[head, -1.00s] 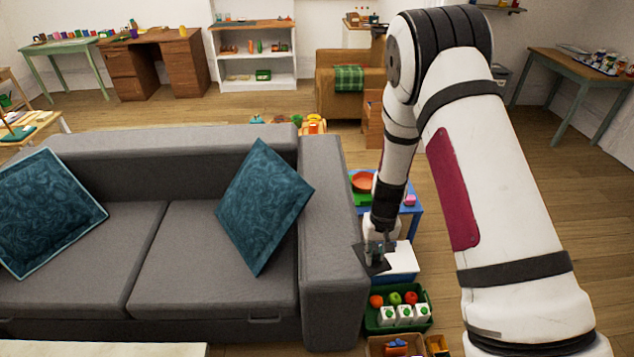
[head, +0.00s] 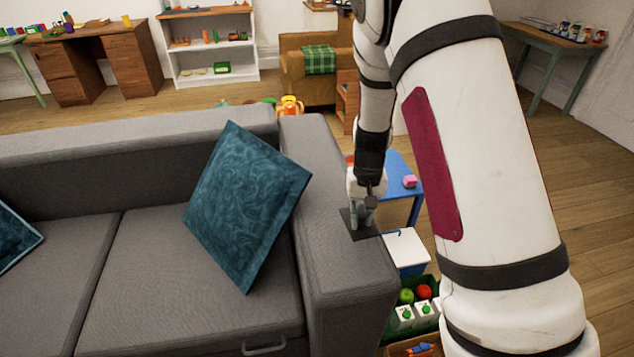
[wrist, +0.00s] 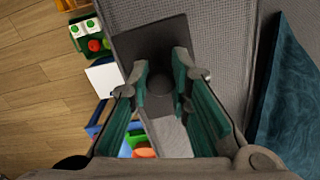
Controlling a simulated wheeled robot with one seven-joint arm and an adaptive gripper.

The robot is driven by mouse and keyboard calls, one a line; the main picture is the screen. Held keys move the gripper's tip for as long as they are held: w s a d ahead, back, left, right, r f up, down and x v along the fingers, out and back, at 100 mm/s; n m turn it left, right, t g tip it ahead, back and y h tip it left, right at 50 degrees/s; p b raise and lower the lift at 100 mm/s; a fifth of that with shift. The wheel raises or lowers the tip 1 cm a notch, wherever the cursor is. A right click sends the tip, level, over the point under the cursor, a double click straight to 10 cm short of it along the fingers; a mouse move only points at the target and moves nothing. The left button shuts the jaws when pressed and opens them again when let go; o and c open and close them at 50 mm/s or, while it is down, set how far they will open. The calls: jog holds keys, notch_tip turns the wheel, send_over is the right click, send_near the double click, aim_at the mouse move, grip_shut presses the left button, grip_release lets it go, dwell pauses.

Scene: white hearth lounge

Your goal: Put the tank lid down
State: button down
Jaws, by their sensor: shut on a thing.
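The tank lid is a thin dark grey plate (head: 358,229) with a round knob. It shows in the wrist view (wrist: 150,40) just beyond my fingers. My gripper (head: 366,203) is shut on the lid's knob, with its green-padded fingers (wrist: 163,72) on either side. My fingers hide part of the knob.
A white-topped box (head: 406,246) stands right of the armrest. Nearby are a blue table (head: 402,168) with a pink block and a green crate (head: 432,290) of fruit and cartons. A teal cushion (head: 248,205) leans on the sofa. The seat before it is clear.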

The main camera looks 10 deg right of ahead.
jog(key=shift+w+d+f+m+b, duration=0.25)
jog(key=shift+f+b, duration=0.35)
jog(key=shift+b, duration=0.55)
jog(key=shift+w+d+f+m+b, duration=0.15)
jog(key=shift+w+f+b, duration=0.35)
jog(key=shift+b, duration=0.65)
jog(key=b, duration=0.2)
send_over(330, 205)
jog(key=shift+s+f, duration=0.1)
jog(key=shift+f, duration=0.7)
jog(key=shift+f+b, duration=0.55)
jog(key=shift+f, duration=1.2)
jog(key=shift+f, duration=0.2)
jog(key=c, duration=1.6)
grip_release()
jog(key=shift+o, duration=0.6)
jog(key=shift+r, duration=0.1)
